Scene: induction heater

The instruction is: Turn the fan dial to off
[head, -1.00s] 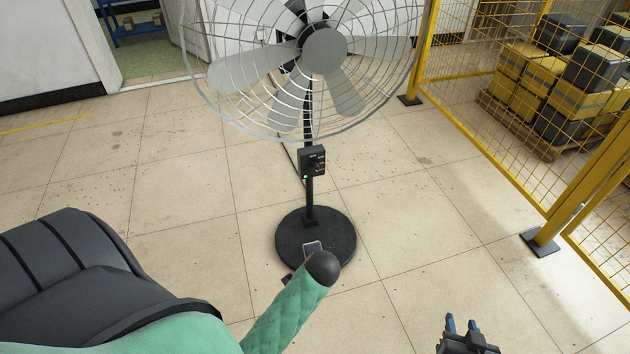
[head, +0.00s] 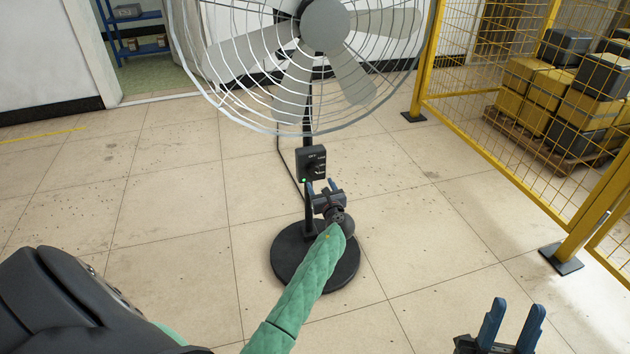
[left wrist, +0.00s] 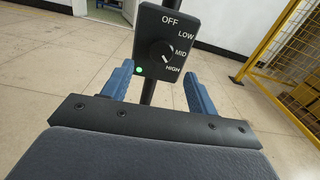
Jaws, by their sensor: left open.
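A standing fan (head: 325,25) has a black control box (head: 311,162) on its pole. In the left wrist view the box (left wrist: 150,22) carries the labels OFF, LOW, MID and HIGH around a black dial (left wrist: 160,52). The dial's white mark appears to point to the lower right, towards HIGH. A green light (left wrist: 139,70) glows at the box's lower left. My left gripper (head: 322,186) is open just below and in front of the box, its blue fingers apart and the dial between and beyond them, apparently untouched. My right gripper (head: 517,308) is open and empty at the lower right.
The fan's round black base (head: 288,262) stands on the tiled floor below my left arm. A yellow mesh fence (head: 480,152) stands to the right, with stacked boxes (head: 545,85) on a pallet behind it. Floor around the fan is clear.

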